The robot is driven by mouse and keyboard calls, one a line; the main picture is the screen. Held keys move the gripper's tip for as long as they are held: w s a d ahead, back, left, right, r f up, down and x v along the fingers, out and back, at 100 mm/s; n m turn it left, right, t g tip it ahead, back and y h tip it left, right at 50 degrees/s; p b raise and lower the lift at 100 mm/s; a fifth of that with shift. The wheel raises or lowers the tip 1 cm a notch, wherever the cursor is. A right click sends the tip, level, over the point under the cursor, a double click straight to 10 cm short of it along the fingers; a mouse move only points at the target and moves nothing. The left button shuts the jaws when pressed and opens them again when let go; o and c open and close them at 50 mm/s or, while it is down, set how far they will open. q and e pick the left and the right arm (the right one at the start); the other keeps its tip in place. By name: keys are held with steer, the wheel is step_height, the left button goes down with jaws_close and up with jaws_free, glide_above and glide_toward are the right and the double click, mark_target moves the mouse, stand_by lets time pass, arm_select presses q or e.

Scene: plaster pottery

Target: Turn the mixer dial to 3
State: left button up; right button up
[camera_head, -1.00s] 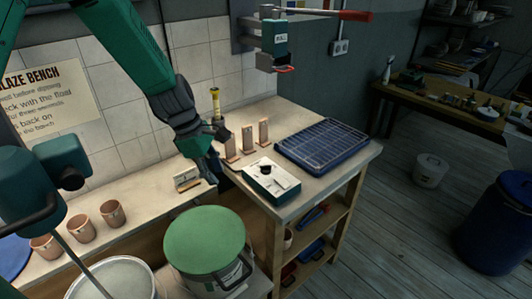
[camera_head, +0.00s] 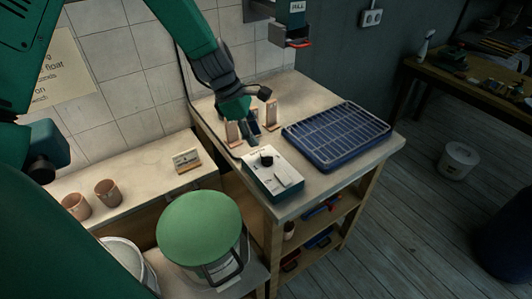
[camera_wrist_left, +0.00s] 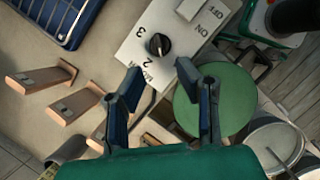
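The mixer control box (camera_head: 272,176) is white-topped and sits at the front left of the bench on the right. Its black dial (camera_head: 266,161) is on the top face; the dial (camera_wrist_left: 158,45) also shows in the left wrist view, with printed 2 and 3 beside it. I cannot tell surely which number its pointer marks. An ON/OFF switch (camera_wrist_left: 192,8) is on the same face. My left gripper (camera_head: 251,137) is just behind and left of the box. In the wrist view the left gripper (camera_wrist_left: 160,69) has its blue fingers apart, empty, short of the dial. My right gripper is out of view.
A blue gridded tray (camera_head: 336,135) lies right of the box. Upright pinkish test tiles (camera_head: 271,113) stand close around the left gripper. A green-lidded bucket (camera_head: 200,229) stands in front left. Terracotta cups (camera_head: 108,193) and a small sign (camera_head: 187,160) are on the left bench.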

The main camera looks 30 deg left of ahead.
mark_target(266, 157)
arm_select(q)
steer(key=x, duration=0.7)
steer(key=shift+w+f, duration=0.15)
steer(key=shift+f, duration=0.25)
steer(key=shift+d, duration=0.1)
jaws_close()
